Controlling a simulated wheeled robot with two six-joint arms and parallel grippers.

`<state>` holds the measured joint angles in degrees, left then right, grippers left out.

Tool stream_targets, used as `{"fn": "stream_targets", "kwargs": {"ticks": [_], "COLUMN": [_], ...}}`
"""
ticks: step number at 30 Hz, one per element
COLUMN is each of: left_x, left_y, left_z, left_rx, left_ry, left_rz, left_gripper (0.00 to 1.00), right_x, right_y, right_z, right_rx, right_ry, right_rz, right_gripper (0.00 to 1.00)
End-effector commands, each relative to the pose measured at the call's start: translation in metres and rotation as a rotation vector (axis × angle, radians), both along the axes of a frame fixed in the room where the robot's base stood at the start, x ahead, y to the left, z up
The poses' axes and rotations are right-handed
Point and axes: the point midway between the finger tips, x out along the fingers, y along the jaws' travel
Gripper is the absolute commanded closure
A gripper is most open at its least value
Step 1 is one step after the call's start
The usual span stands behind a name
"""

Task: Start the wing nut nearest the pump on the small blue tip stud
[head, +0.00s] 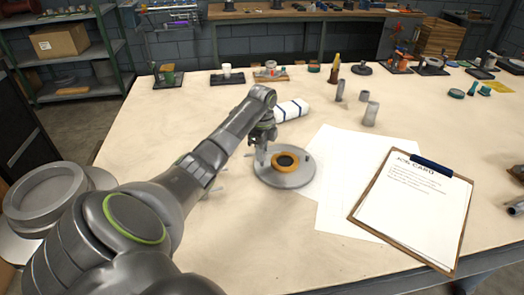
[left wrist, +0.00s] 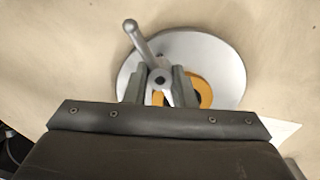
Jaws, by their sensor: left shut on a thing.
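My left gripper (head: 262,157) is over the left side of a round grey disc-shaped casing (head: 292,183), pointing down. In the left wrist view its fingers (left wrist: 160,82) are closed around a grey wing nut (left wrist: 160,75), whose hub with a dark hole sits between them. One long wing (left wrist: 140,42) sticks out up and left. An orange ring (head: 289,170) lies on the casing, right of the gripper. I cannot make out the small blue tip stud. Whether the wing nut touches a stud is hidden. My right gripper is not in view.
White paper sheets (head: 345,165) and a clipboard job card (head: 412,205) lie right of the casing. A white roll with dark bands (head: 292,110) lies behind it. Small grey pieces (head: 219,186) lie left of it. Cylinders (head: 371,113) and several small parts stand farther back.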

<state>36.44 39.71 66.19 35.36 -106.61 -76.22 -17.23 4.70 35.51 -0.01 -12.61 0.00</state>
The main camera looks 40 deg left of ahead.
Motion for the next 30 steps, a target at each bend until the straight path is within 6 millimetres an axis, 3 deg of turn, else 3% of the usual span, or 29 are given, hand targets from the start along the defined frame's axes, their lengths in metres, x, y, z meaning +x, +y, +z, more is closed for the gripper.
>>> {"fn": "stream_targets", "kwargs": {"ticks": [23, 30], "left_x": [0.000, -0.001], "left_y": [0.000, -0.001], "left_z": [-0.008, -0.002], "left_rx": [0.000, -0.002], "left_ry": [0.000, 0.003], "left_rz": [0.000, -0.303], "left_gripper": [1.00, 1.00], "right_x": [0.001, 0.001], "right_y": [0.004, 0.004], "right_z": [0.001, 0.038], "right_rx": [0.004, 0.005], "right_ry": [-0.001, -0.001], "right_rz": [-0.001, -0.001], "right_gripper": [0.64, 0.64]}}
